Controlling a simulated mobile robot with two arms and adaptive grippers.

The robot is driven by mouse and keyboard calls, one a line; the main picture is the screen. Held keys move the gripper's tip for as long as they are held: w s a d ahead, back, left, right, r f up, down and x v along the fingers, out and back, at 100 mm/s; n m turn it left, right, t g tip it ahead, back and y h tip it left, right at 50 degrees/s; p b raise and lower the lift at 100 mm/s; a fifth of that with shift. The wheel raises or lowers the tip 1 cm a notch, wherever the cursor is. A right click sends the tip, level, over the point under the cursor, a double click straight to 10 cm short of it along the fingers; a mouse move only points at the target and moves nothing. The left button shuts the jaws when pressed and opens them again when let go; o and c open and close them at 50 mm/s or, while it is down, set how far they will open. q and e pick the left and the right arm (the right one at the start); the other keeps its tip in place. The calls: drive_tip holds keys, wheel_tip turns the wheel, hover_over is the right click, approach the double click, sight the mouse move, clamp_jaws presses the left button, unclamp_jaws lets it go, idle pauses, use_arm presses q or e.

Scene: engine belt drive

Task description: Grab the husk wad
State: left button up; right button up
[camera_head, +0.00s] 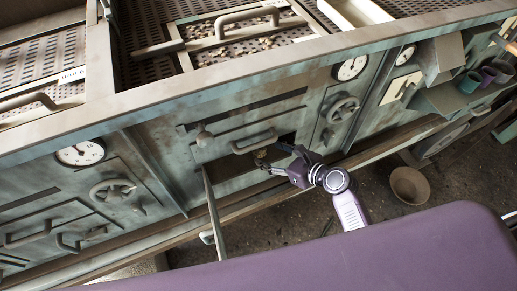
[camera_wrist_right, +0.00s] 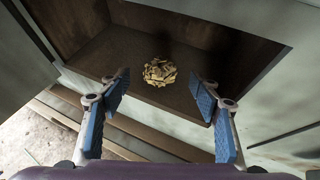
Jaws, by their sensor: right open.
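The husk wad (camera_wrist_right: 160,72) is a crumpled, pale tan clump lying on the dark floor of an open compartment (camera_wrist_right: 195,100) in the right wrist view. In the head view the wad (camera_head: 261,154) is small and partly dark inside the opening. My right gripper (camera_wrist_right: 163,88) is open, its blue-padded fingers on either side of the line to the wad and apart from it, with nothing between them. In the head view the right gripper (camera_head: 276,159) reaches the opening from the right. My left gripper is in neither view.
The compartment's door (camera_head: 214,212) stands open at the left of the opening. A handle (camera_head: 254,143) sits just above it. A handwheel (camera_head: 342,109) and a gauge (camera_head: 350,68) are on the panel to the right. A bowl (camera_head: 409,186) stands on the floor at right.

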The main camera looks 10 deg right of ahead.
sight(263, 151)
drive_tip(key=x, duration=0.6)
drive_tip(key=shift+w+f+b, duration=0.2)
drive_tip(key=shift+f+b, duration=0.1)
drive_tip(key=shift+f, duration=0.1)
drive_tip(key=c, duration=1.2)
drive_tip(key=shift+o, duration=0.2)
drive_tip(key=shift+r, duration=0.15)
